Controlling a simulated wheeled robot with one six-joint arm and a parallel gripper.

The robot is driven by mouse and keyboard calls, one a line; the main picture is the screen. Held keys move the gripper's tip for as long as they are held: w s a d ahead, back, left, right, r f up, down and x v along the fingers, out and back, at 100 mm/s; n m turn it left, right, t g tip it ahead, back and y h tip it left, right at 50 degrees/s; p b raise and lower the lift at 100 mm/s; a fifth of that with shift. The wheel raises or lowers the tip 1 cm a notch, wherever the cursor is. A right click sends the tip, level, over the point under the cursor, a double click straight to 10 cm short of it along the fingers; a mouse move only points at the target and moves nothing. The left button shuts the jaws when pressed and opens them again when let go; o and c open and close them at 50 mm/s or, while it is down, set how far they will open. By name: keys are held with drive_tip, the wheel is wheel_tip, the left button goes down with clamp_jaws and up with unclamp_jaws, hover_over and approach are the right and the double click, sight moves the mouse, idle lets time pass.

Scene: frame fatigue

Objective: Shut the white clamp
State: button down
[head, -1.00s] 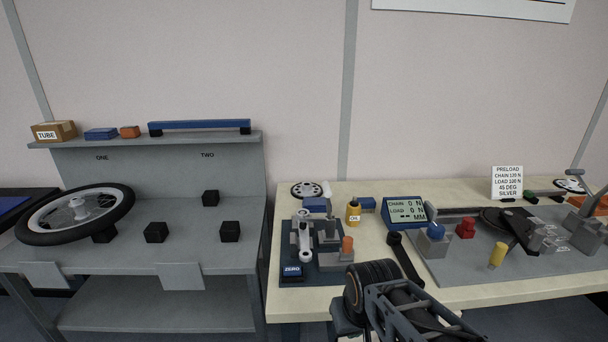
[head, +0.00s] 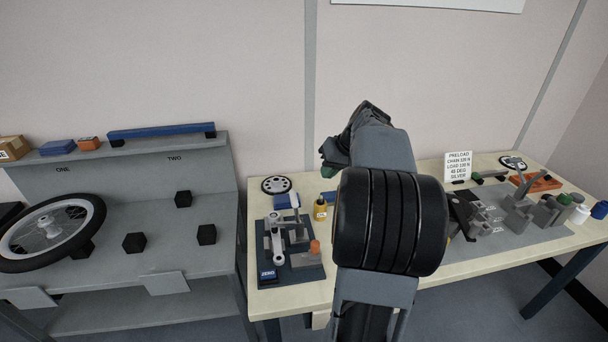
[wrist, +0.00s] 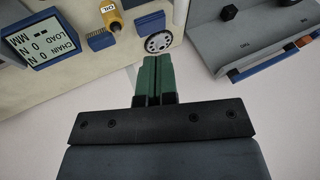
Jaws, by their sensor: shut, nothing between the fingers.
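A small white handle (head: 294,201), perhaps the white clamp's lever, stands up on the left fixture (head: 300,265) beside a silver crank (head: 276,238). It is too small to tell whether the clamp is open or shut. A white piece (head: 579,214) also shows at the bench's right end; I cannot tell what it is. My gripper (head: 328,172) is raised above the back of the bench, apart from the fixture. In the wrist view its green fingers (wrist: 155,75) are together and empty. My arm hides the middle of the bench.
The cream bench (head: 290,301) holds a yellow oil bottle (head: 320,210) and a chainring (head: 276,185) near the left fixture. A force display (wrist: 42,40) shows in the wrist view. A grey rack (head: 120,275) with a wheel (head: 50,232) stands left.

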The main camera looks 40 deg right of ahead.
drive_tip(key=w+a+r+p+x, duration=0.1)
drive_tip(key=x, duration=1)
drive_tip(key=shift+a+p, duration=0.3)
drive_tip(key=shift+p, duration=0.1)
drive_tip(key=shift+w+f, duration=0.1)
drive_tip(key=shift+f+t, duration=0.1)
drive_tip(key=shift+t, duration=0.2)
